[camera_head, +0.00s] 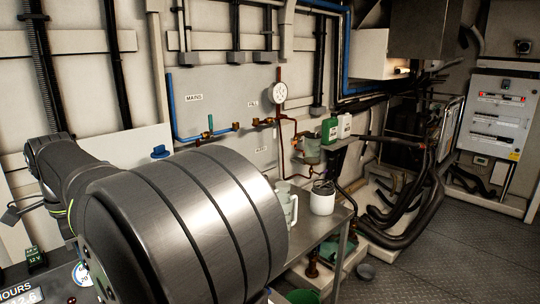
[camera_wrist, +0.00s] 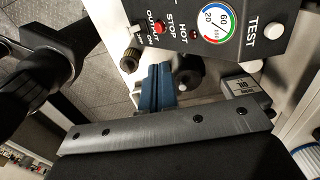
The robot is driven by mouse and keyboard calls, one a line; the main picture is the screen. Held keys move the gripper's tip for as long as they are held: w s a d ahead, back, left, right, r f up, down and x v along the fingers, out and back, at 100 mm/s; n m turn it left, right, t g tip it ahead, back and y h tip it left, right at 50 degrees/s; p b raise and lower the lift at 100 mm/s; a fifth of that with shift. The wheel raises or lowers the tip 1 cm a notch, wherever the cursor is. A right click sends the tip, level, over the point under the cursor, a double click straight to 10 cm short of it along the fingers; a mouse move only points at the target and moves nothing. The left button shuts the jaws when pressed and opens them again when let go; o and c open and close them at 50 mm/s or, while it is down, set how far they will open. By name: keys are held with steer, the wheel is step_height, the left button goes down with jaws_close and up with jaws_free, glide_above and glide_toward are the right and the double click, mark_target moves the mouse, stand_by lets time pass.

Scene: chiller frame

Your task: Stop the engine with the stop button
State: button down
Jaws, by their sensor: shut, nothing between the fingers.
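In the wrist view the dark control panel (camera_wrist: 215,12) fills the top, with a STOP label (camera_wrist: 172,22) beside OUTPUT and HOT labels. My gripper (camera_wrist: 158,70) shows as two blue fingers, closed together and empty, just below the labels. A dark round knob (camera_wrist: 188,75) sits just right of the fingers.
A white TEST button (camera_wrist: 253,65) and a round gauge (camera_wrist: 214,20) are on the panel's right part. Another knob (camera_wrist: 130,60) is left of the fingers.

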steer(key=s+d+f+n+t+h, duration=0.1)
steer(key=s+d+f+n+t, duration=0.2)
steer(key=n, duration=0.9)
steer(key=s+d+f+n+t, duration=0.3)
steer(key=f+n+t, duration=0.4)
steer(key=n, duration=0.5)
steer(key=s+t, duration=0.1)
steer(key=t, duration=0.1)
steer(key=shift+s+f+t+h, duration=0.2)
steer(key=shift+s+t+h, duration=0.1)
steer(key=shift+s+h, duration=0.1)
steer(key=shift+w+a+f, duration=0.1)
steer(key=shift+w+a+f, duration=0.7)
steer(key=shift+f, duration=0.3)
steer(key=shift+w+a+f, duration=0.7)
steer(key=shift+a+f, duration=0.05)
steer(key=shift+f, duration=0.25)
steer(key=shift+w+a+f, duration=0.7)
steer(key=shift+f, duration=0.3)
steer(key=shift+w+a+f, duration=0.2)
steer(key=shift+f, duration=0.1)
